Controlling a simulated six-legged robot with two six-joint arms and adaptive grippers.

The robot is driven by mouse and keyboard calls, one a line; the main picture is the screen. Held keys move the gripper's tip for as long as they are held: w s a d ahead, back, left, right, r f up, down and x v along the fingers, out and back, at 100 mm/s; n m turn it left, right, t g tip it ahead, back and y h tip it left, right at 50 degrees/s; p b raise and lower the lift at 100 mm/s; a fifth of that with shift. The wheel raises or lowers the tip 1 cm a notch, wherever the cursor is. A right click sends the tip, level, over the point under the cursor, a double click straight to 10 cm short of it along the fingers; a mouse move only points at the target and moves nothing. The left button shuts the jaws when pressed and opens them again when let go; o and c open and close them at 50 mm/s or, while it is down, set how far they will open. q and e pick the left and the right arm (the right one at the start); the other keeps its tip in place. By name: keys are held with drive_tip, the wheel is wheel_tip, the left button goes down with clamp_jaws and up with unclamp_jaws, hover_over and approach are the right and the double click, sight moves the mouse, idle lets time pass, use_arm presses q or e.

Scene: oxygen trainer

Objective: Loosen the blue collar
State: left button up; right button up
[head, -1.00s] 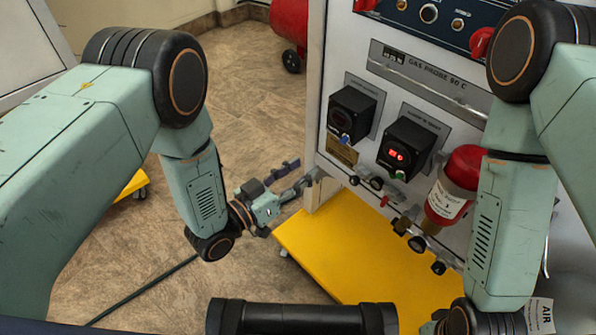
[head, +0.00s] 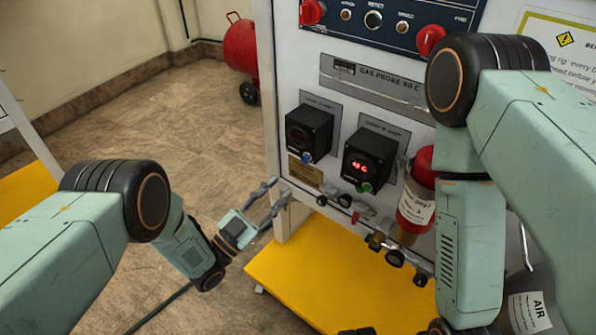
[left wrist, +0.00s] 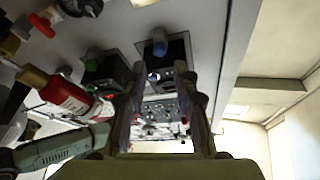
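A black controller box (head: 308,133) on the panel has a small blue part (head: 306,157) at its lower front. In the left wrist view a blue collar-like part (left wrist: 159,42) shows beside the box, and a second blue part (left wrist: 153,76) shows between the fingers; I cannot tell for sure which is the collar. My left gripper (head: 273,197) is open and empty, low and left of the box at the panel's left edge. Its two fingers (left wrist: 160,95) are spread apart in the wrist view, touching nothing visible. My right gripper is hidden below the head view's edge.
A second black box (head: 370,158) with a green part (head: 365,187) stands to the right. A yellow base (head: 310,275) juts out underneath.

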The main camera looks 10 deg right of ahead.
sight(303, 163)
use_arm(q)
drive_tip(key=shift+m, duration=0.3)
drive_tip(key=shift+b+x, duration=1.2)
drive_tip(key=shift+x, duration=2.75)
drive_tip(key=shift+s+r, duration=0.15)
drive_tip(key=shift+c, duration=0.2)
clamp_jaws()
